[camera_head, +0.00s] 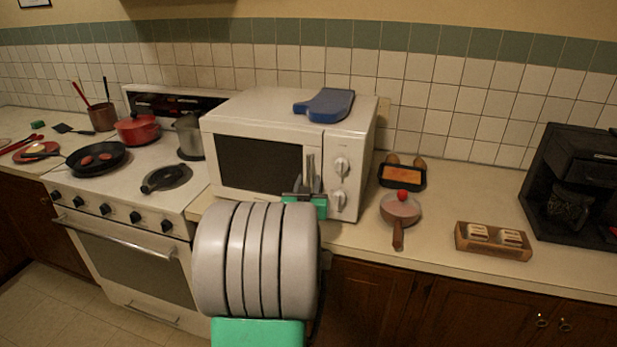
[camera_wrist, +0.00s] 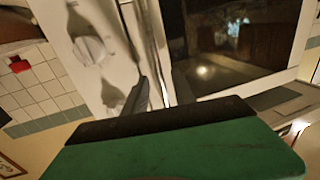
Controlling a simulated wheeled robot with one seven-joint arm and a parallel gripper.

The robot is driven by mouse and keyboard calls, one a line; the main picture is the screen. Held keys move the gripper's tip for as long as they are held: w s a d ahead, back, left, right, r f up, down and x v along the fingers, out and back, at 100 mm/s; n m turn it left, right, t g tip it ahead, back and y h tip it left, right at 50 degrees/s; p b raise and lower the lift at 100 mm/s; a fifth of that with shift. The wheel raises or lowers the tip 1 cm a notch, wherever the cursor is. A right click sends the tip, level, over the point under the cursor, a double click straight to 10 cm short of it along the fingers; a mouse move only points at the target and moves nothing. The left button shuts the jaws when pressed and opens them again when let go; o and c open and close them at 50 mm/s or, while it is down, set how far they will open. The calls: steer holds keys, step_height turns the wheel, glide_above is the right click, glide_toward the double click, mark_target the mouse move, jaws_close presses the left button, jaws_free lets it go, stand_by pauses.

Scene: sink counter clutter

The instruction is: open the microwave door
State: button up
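The white microwave (camera_head: 225,121) stands on the counter, its door (camera_head: 258,165) shut and flush with the front. The door has a dark window and its handle side is at the right, near two knobs (camera_head: 341,167). My gripper (camera_head: 310,172) is in front of the door's right edge. In the wrist view, my gripper's two dark fingers (camera_wrist: 160,88) stand apart, either side of the pale upright handle strip (camera_wrist: 153,45). The door window (camera_wrist: 235,40) and a knob (camera_wrist: 90,50) show there too. Whether the fingers touch the handle is not clear.
A blue board (camera_head: 324,105) lies on top of the microwave. A stove (camera_head: 135,270) with pans stands to the left. A small pan (camera_head: 400,208), a dark tray (camera_head: 402,183), a wooden holder (camera_head: 493,250) and a black coffee machine (camera_head: 580,180) are to the right.

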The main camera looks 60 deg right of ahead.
steer(key=shift+x, duration=1)
steer(key=shift+a, duration=0.1)
jaws_close()
stand_by(0.6)
